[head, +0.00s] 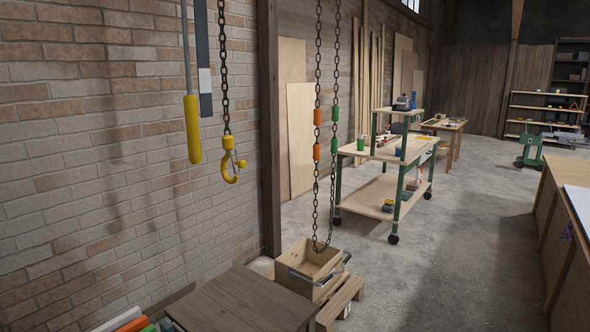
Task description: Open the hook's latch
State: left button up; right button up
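A yellow hook (229,167) hangs from a dark chain (224,75) in front of the brick wall, left of the middle in the head view. Its bowl curves at the bottom and a small yellow knob (240,163) sits at its right side. A thin latch piece shows near the hook's throat, but it is too small to tell whether it is open or shut. Neither of my grippers is in view.
A yellow pendant handle (193,129) hangs left of the hook. A looped chain (317,190) with orange and green sleeves hangs to the right, above a wooden crate (309,268). A dark wooden table (240,302) stands below. A wheeled workbench (385,150) stands farther back.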

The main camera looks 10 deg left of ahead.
aim_at(242, 164)
jog(key=i+l+u, duration=0.3)
jog(key=i, duration=0.25)
jog(key=i+l+u, duration=0.3)
jog(key=i, duration=0.25)
jog(key=j, duration=0.1)
